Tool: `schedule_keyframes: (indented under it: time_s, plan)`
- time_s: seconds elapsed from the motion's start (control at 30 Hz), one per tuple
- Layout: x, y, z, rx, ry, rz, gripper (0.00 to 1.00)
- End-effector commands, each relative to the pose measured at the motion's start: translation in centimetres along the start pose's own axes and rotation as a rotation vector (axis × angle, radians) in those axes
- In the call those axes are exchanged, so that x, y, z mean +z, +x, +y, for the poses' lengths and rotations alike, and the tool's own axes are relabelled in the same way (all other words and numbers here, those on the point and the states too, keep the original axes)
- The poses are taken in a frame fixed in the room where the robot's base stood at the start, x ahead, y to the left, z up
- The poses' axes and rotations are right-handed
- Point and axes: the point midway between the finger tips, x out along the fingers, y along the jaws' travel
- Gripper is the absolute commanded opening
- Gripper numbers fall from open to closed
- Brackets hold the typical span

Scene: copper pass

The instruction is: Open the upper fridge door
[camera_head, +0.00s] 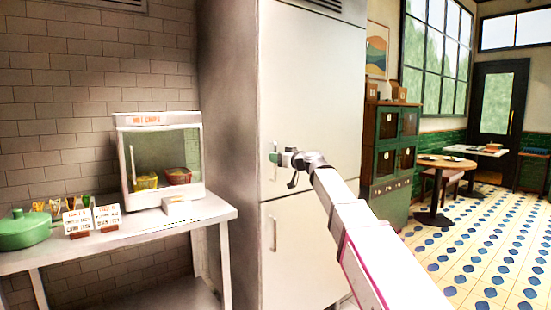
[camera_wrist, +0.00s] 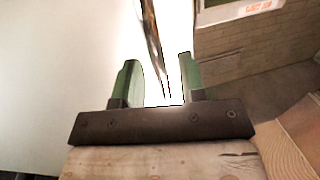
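The tall white fridge (camera_head: 310,85) stands in the middle of the head view. Its upper door (camera_head: 312,120) looks shut. My gripper (camera_head: 275,156) is at the left edge of this door, near its lower end, and hides most of the upper handle there. In the wrist view, the metal upper handle (camera_wrist: 151,35) runs down between the two green fingers of my gripper (camera_wrist: 158,62). The fingers are apart, with bright gaps on both sides of the handle. I cannot tell how deep the handle sits between them.
The lower door's handle (camera_head: 273,233) is below my gripper. Left of the fridge, a white table (camera_head: 160,228) holds a glass-fronted warmer (camera_head: 160,160), a green pot (camera_head: 25,232) and small signs. A green cabinet (camera_head: 388,160) stands to the right. The tiled floor (camera_head: 480,250) is open there.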

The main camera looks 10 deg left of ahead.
Motion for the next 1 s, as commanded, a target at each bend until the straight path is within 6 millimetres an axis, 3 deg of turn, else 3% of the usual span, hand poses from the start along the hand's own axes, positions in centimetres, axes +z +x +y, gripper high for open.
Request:
schedule_keyframes:
  time_s: [0.1,0.4,0.5,0.53,0.83,1.0]
  plan:
    - [0.0,1.2,0.1,0.000,0.000,0.000,0.38]
    - [0.0,1.4,0.0,0.001,0.000,0.000,0.38]
    - [0.0,1.4,0.0,0.000,0.000,0.000,0.05]
    - [0.0,1.4,0.0,0.000,0.000,0.000,0.00]
    - [0.0,0.8,0.0,-0.007,0.000,0.000,0.00]
    - [0.1,-1.6,0.1,-0.036,-0.001,0.000,0.00]
